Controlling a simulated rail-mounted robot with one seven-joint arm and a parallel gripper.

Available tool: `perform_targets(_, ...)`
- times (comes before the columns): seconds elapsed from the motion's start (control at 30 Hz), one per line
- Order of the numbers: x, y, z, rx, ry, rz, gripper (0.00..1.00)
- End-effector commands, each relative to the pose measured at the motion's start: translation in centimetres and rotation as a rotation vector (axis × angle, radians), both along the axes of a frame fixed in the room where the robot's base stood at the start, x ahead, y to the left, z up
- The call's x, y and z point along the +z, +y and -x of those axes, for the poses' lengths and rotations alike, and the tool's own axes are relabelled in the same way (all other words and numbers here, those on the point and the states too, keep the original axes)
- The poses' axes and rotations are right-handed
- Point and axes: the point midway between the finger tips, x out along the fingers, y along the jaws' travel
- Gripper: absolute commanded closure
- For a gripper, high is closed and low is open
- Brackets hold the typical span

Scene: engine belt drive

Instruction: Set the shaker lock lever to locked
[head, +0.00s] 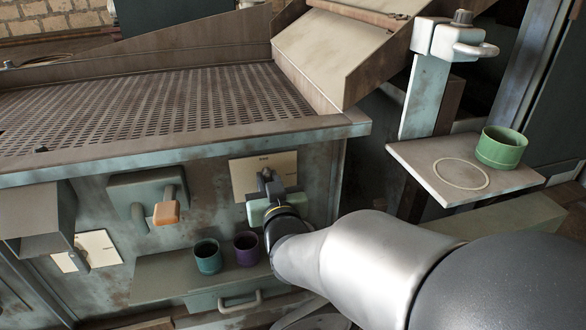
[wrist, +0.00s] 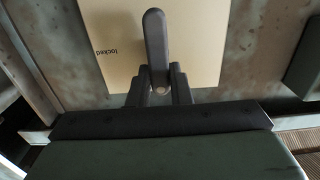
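The shaker lock lever (wrist: 155,38) is a dark grey rounded bar in front of a cream plate (wrist: 205,45). The upside-down word "locked" is printed on the plate, left of the lever in the wrist view. In the head view the lever (head: 266,174) and plate (head: 247,176) are on the machine's front panel, partly hidden by my gripper. My gripper (wrist: 160,78) has one dark finger on each side of the lever's lower part and looks shut on it, with little gap. The finger contact itself is small and dark.
An orange-handled lever (head: 166,213) sits to the left. A teal cup (head: 208,258) and a purple cup (head: 246,250) stand on a ledge below. A green cup (head: 501,148) stands on a shelf (head: 420,165) at right. The perforated screen deck (head: 170,105) is above.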

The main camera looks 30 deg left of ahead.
Motion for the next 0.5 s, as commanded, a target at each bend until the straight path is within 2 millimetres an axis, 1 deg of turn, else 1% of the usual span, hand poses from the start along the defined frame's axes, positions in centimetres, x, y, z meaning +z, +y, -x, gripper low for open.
perform_targets(0.27,-0.17,-0.07,-0.04,-0.001,0.014,-0.017,1.0)
perform_targets(0.5,-0.54,-0.32,-0.29,-0.002,0.089,-0.1,1.0)
